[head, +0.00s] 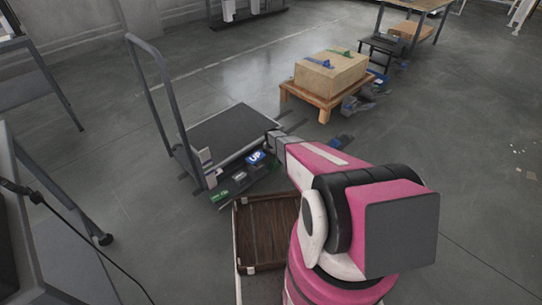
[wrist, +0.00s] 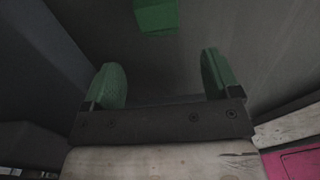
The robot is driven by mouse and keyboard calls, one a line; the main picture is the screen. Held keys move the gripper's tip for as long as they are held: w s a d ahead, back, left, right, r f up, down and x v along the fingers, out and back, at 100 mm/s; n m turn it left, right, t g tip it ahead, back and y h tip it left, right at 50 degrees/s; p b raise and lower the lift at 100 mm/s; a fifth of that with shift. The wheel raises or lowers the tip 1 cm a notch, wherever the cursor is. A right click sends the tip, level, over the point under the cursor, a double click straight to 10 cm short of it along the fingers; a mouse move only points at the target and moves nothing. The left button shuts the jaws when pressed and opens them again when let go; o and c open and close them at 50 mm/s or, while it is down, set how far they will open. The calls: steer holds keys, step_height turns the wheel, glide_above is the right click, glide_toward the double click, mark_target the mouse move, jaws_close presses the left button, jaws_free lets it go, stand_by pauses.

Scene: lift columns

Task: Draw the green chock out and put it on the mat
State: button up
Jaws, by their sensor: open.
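In the wrist view my gripper (wrist: 161,66) has its two green fingers spread wide with nothing between them. A green block (wrist: 155,15), which looks like the green chock, is ahead of the fingers at the top edge, partly cut off. It is apart from them. In the head view my gripper's end is small and dark, by the right edge of the flat trolley (head: 225,135); its fingers are not clear there. I cannot single out the chock in the head view. No mat is clearly identifiable.
A low panel with a blue UP label (head: 256,157) lies along the trolley's near edge. A cardboard box (head: 330,78) sits on a wooden pallet (head: 305,97) farther back. A brown slatted tray (head: 265,232) is left of my arm. The floor at right is mostly clear.

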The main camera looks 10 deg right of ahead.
mark_target(271, 165)
step_height(271, 165, down, 9)
steer(key=shift+f, duration=0.15)
stand_by(0.4)
steer(key=c, duration=1.2)
